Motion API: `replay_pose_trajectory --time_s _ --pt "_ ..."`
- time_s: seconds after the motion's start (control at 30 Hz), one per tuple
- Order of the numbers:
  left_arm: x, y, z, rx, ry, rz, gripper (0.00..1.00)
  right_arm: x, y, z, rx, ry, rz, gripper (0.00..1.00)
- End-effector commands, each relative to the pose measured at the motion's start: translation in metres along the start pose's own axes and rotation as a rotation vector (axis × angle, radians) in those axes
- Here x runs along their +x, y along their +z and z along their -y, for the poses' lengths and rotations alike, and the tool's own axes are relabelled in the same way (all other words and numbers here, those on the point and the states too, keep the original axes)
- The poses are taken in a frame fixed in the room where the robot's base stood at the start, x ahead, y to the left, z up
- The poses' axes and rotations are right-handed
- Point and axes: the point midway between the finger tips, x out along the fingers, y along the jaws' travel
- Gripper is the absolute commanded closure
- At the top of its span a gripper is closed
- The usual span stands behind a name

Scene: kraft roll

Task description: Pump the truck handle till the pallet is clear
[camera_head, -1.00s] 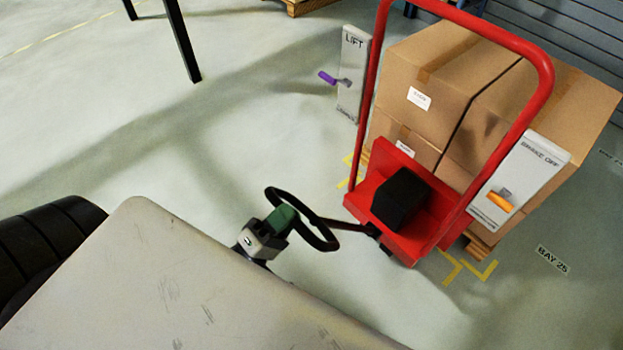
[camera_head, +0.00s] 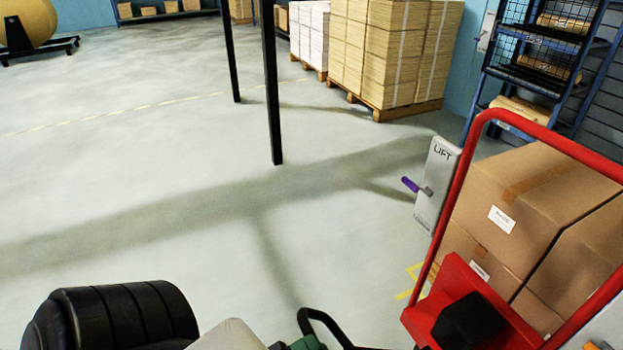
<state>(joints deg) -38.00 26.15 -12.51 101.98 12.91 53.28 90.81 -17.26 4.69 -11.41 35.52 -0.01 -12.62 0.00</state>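The red truck (camera_head: 452,290) stands at the lower right, its tall red hoop in front of stacked brown cartons (camera_head: 515,195). The black looped truck handle (camera_head: 318,314) shows at the bottom edge, mostly cut off. My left gripper (camera_head: 304,343) is at the left side of this loop, by a green part; its fingers are too cut off to tell open from shut. My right gripper is out of view. The pallet under the cartons is hidden. A grey LIFT panel (camera_head: 437,180) with a purple lever (camera_head: 411,185) stands left of the cartons.
A black table leg (camera_head: 272,90) stands upright at the centre. Paper stacks on a wooden pallet (camera_head: 400,113) are behind it, beside a blue rack (camera_head: 480,105). An orange lever (camera_head: 597,346) barely shows at bottom right. The pale floor (camera_head: 130,190) at left is clear.

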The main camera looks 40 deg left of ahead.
Motion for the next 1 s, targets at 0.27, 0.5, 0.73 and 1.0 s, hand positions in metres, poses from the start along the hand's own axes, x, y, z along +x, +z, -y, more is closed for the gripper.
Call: replay_pose_trajectory --time_s 0.27,0.5,0.73,1.0 --pt "0.0 -0.001 0.0 -0.001 -0.001 0.0 0.52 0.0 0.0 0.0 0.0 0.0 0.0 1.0" --pt "0.001 -0.001 -0.001 -0.001 0.002 -0.001 0.52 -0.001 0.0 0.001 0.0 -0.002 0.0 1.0" --pt "0.001 -0.002 -0.002 -0.001 0.004 -0.001 0.52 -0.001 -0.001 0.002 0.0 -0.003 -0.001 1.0" --pt "-0.016 -0.002 0.0 -0.001 0.001 -0.001 0.52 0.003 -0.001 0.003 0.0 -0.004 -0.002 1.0"
